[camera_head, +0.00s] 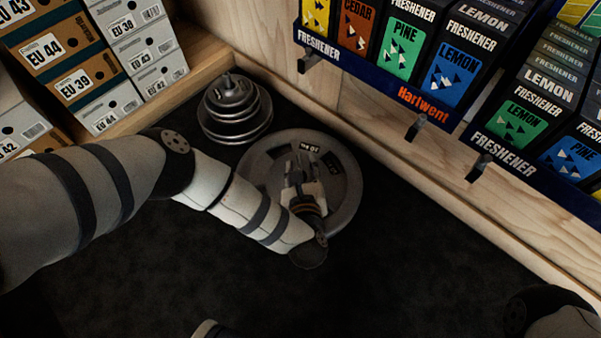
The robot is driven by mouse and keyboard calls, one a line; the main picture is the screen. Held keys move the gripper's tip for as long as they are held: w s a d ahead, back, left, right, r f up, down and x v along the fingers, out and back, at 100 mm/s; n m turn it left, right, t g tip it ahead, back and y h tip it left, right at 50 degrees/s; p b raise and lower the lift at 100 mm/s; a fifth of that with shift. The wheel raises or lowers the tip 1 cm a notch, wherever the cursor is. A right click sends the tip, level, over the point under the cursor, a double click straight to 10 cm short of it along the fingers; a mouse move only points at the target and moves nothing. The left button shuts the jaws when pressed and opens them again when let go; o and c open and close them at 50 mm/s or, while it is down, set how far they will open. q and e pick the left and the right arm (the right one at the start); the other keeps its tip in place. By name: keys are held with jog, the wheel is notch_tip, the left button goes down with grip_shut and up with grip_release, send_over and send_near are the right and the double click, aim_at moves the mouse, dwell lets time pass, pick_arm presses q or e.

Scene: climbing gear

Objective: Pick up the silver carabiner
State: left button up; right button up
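I cannot make out a silver carabiner in the head view; my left gripper and arm may hide it. My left gripper (299,170) is over a large round grey weight plate (345,193) on the dark floor. It points away from me, toward the plate's far rim. Its fingers blend with the grey plate, so I cannot tell whether they are open or hold anything. Only a piece of my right arm shows at the lower right edge; my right gripper is out of view.
A stack of round grey weights (232,105) stands behind the plate. Shoe boxes (83,78) fill the upper left. Freshener boxes (456,67) sit on a shelf at the upper right, with hooks (416,127) below it. The dark floor (400,270) is clear at front right.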

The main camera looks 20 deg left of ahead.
aim_at(299, 158)
pick_arm(q)
jog(key=b+x, duration=0.1)
jog(key=x, duration=0.3)
jog(key=shift+a+f+b, duration=0.15)
jog(key=shift+f+b, duration=0.05)
jog(key=shift+b, duration=0.2)
jog(key=shift+s, duration=0.1)
grip_shut()
